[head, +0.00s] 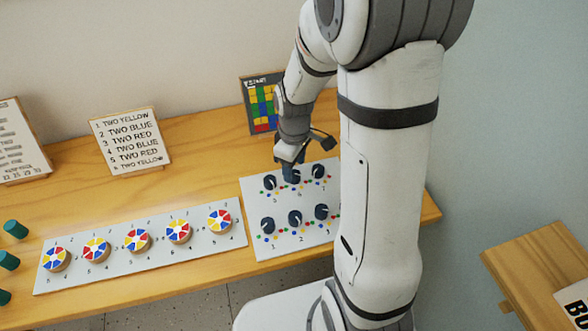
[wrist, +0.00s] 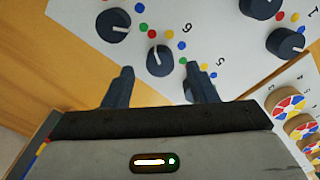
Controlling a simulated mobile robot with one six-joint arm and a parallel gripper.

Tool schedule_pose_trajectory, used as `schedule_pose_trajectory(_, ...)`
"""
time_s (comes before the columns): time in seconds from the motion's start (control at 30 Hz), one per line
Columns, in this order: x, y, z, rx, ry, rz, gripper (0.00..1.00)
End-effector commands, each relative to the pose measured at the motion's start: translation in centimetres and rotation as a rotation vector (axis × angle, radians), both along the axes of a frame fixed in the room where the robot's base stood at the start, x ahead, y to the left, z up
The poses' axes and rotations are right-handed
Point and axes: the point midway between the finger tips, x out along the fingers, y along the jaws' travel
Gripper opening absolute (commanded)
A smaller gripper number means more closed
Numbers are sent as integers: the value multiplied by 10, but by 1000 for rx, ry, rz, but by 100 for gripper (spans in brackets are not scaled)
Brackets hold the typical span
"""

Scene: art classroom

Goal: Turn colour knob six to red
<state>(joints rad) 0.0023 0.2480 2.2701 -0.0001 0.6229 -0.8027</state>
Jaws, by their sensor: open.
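Colour knob six (wrist: 160,60) is a dark round knob with a white pointer mark, labelled 6 on the white panel. In the wrist view it sits ahead of and between my gripper's (wrist: 161,78) two open fingers, apart from both. In the head view my gripper (head: 289,163) is over the middle of the panel's back row and partly hides that knob (head: 291,175). Small coloured dots lie around each knob.
The panel (head: 252,186) has neighbouring knobs, one at left (wrist: 113,25) in the wrist view. A strip of coloured wheels (head: 108,271) lies to the left. Behind stand a colour-grid board (head: 261,104) and a sign listing colours (head: 130,140). Green cylinders (head: 9,260) stand far left.

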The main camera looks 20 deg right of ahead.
Motion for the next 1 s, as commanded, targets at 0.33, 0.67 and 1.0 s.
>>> schedule_pose_trajectory(0.33,0,0,48,0,-1,0,52)
schedule_pose_trajectory(0.67,0,0,50,0,0,0,52)
schedule_pose_trajectory(1.0,-4,0,59,0,-11,-27,52)
